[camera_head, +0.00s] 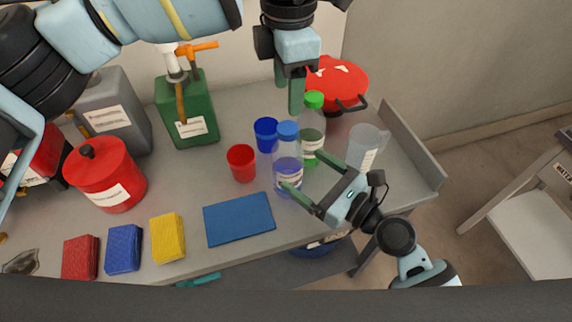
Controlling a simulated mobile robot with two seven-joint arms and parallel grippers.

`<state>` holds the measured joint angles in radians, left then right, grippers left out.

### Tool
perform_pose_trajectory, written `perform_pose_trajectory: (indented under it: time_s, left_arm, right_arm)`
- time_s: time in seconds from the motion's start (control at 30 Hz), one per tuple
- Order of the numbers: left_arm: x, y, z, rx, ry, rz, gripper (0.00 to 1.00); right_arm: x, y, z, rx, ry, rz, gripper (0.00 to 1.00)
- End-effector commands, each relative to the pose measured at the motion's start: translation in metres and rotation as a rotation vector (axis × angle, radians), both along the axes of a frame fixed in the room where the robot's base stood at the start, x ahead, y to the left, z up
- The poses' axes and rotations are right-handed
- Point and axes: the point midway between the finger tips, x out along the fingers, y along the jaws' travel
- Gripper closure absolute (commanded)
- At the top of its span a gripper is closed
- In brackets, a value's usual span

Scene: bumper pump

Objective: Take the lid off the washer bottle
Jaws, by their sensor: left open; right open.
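A clear bottle with a blue lid (288,130) and bluish contents (287,172) stands upright on the bench. A second clear bottle (311,145) with a green lid (313,100) stands just behind it to the right. I cannot read their labels to tell which is the washer bottle. My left gripper (289,94) points down, open and empty, above and behind the blue lid, near the green lid. My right gripper (320,170) is open at the lower right of the blue-lidded bottle. One finger overlaps that bottle's lower part; contact is unclear.
A red cup (241,163) and a blue cup (266,134) stand left of the bottles. A clear jug (366,148) stands right. A red round container (336,82) is behind. A blue mat (239,219), sponges (168,238), a red can (105,178) and a green canister (188,108) occupy the left.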

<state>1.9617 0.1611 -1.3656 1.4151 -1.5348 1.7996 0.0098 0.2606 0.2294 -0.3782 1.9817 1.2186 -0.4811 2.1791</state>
Motion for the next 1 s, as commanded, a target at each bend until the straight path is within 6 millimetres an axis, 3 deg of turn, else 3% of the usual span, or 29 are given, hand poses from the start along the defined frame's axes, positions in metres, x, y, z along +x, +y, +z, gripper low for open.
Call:
perform_pose_trajectory:
  time_s: [0.6, 1.0]
  left_arm:
    - [-0.001, -0.001, 0.0, -0.004, 0.002, -0.001, 0.45]
    - [-0.001, -0.001, 0.0, -0.004, 0.003, -0.001, 0.45]
  right_arm:
    - [0.046, 0.053, 0.001, -0.001, -0.002, -0.001, 0.14]
    - [0.051, 0.059, 0.0, -0.002, -0.002, -0.001, 0.14]
